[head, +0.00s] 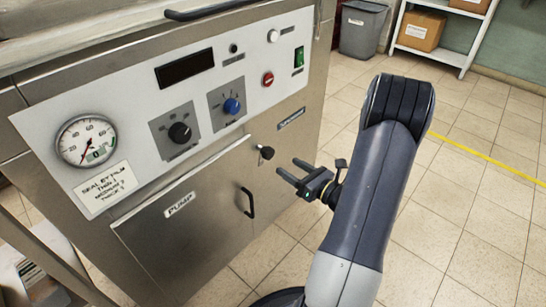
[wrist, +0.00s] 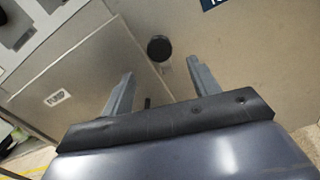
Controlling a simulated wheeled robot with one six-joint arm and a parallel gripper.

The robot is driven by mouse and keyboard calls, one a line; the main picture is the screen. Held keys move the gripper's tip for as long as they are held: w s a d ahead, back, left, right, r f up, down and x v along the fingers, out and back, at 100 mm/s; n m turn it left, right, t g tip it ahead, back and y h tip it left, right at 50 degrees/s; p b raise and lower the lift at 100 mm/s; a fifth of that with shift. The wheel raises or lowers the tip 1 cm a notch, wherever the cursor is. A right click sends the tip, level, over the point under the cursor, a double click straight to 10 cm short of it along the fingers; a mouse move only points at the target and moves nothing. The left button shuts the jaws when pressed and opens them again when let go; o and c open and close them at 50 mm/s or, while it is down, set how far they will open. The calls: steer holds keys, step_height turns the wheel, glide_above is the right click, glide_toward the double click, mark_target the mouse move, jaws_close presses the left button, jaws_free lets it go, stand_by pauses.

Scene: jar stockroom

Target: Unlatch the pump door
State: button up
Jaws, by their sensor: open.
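The pump door (head: 185,235) is a grey metal panel marked PUMP, low on the front of the steel machine, and it looks closed. It has a black bar handle (head: 248,202) near its right edge. A round black latch knob (head: 266,153) sits just beyond the door's upper right corner. My gripper (head: 287,172) is open and empty, a little right of and below the knob in the head view. In the wrist view the knob (wrist: 159,48) lies ahead of the two spread fingers, roughly between them and not touched. The door (wrist: 85,75) fills the left of that view.
Above the door is a control panel (head: 140,165) with a pressure gauge (head: 86,141), black and blue dials, a red button and a green switch. A grey bin (head: 362,30) and a shelf with boxes (head: 421,30) stand at the back. The tiled floor to the right is clear.

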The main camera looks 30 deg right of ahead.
mark_target(271, 156)
steer(key=b+x, duration=0.1)
steer(key=x, duration=0.7)
steer(key=shift+c, duration=0.4)
